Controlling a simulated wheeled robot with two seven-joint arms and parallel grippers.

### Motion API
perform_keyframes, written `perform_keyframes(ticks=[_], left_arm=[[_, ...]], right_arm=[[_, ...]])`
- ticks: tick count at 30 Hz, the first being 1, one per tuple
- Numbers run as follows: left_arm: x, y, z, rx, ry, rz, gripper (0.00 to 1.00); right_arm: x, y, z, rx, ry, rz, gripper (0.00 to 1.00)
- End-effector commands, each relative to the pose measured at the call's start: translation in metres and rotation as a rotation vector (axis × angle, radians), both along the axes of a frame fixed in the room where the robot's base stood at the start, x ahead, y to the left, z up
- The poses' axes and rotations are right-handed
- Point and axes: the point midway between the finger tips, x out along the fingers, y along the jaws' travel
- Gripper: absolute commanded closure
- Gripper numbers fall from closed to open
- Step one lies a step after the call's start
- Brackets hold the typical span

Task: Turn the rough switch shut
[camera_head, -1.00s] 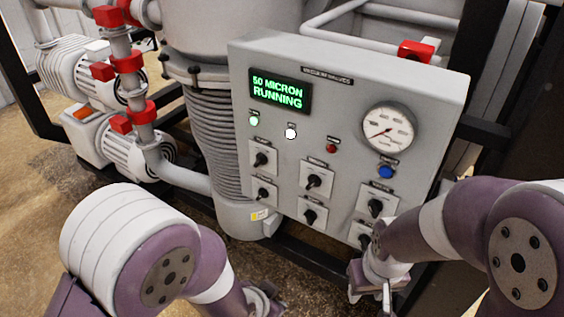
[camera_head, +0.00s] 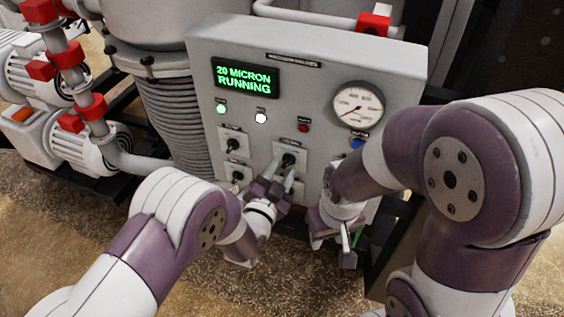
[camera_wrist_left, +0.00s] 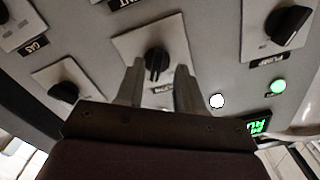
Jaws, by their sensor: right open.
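The fingers (camera_wrist_left: 156,85) stand on either side of the knob; contact cannot be told. My right gripper (camera_head: 338,246) is open and empty, low at the panel's right.
The display (camera_head: 245,78) reads 20 micron, running. A gauge (camera_head: 357,105) and blue button (camera_head: 357,143) are at right. My arms cover the lower panel.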

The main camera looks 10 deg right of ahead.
Motion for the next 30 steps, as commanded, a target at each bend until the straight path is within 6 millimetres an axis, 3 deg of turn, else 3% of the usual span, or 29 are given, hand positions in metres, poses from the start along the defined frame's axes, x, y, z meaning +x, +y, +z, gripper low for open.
perform_keyframes(ticks=[12,13,16,17,30], left_arm=[[0.0099,-0.0066,-0.0007,0.000,0.001,0.000,0.63],[0.0098,-0.0066,-0.0007,0.000,0.000,0.000,0.66],[0.0098,-0.0065,-0.0005,-0.001,0.001,0.000,0.99],[0.0098,-0.0066,-0.0005,-0.001,0.001,0.000,1.00],[0.0099,-0.0069,-0.0011,-0.054,0.030,-0.001,1.00]], right_arm=[[-0.0002,0.0000,0.0034,0.000,0.000,0.000,0.57],[-0.0002,0.0000,0.0034,0.000,0.000,0.000,0.57],[-0.0002,0.0000,0.0034,0.000,0.000,0.000,0.57],[-0.0002,0.0000,0.0034,0.000,0.000,0.000,0.57],[-0.0002,-0.0001,-0.0057,0.000,0.000,0.000,0.57]])
